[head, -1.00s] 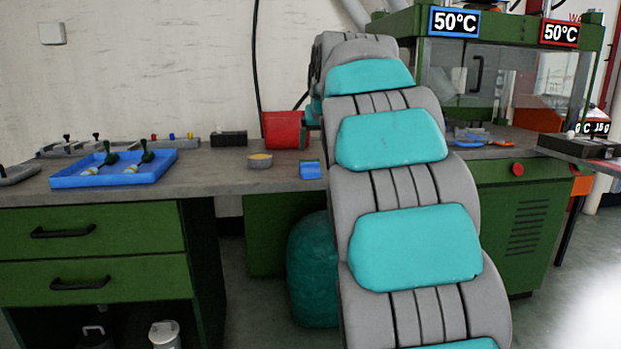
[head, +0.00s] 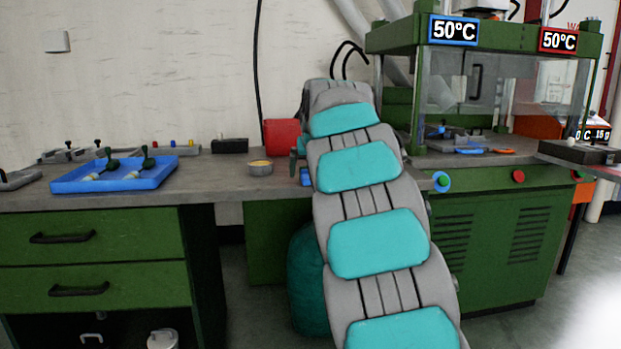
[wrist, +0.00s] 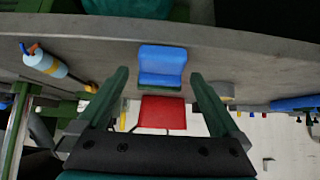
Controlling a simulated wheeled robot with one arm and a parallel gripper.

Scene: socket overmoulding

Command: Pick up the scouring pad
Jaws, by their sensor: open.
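A blue L-shaped block (wrist: 162,62) lies on the bench near its front edge, with a thin dark green strip along its far side. The green strip (wrist: 160,91) looks like the scouring pad, seen only edge-on. In the head view the blue block (head: 306,176) is mostly hidden behind my arm. My gripper (wrist: 158,74) is open and empty. In the wrist view its two green fingers stand to either side of the block and strip, with gaps on both sides. The head view shows my gripper (head: 296,162) beside the block; its height above the bench is unclear.
A red box (head: 282,134) stands just behind the block. A round tin (head: 260,168) sits to its left, and a blue tray (head: 70,187) with tools farther left. The green press (head: 480,90) is at right. Bare bench lies between tray and tin.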

